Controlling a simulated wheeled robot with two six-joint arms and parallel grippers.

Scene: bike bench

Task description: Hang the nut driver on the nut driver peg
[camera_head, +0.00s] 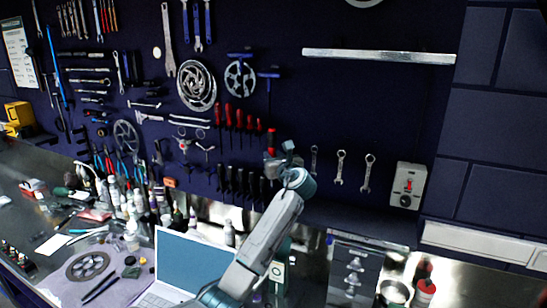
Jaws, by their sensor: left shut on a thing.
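My left arm reaches up from the bottom middle to the dark tool wall. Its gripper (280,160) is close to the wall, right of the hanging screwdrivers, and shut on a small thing. A red upright piece (271,138) shows at the fingers and looks like the handle of the nut driver. Its lower part is hidden by the gripper. I cannot tell whether it touches the wall. The nut driver peg cannot be made out; it may be behind the gripper or too small. My right gripper is not in view.
Red-handled screwdrivers (228,116) and black-handled tools (230,181) hang left of the gripper. A blue T-handle tool (268,75) hangs just above. Wrenches (340,168) hang to the right, below bare wall. A laptop (195,264) and bottles stand on the bench below.

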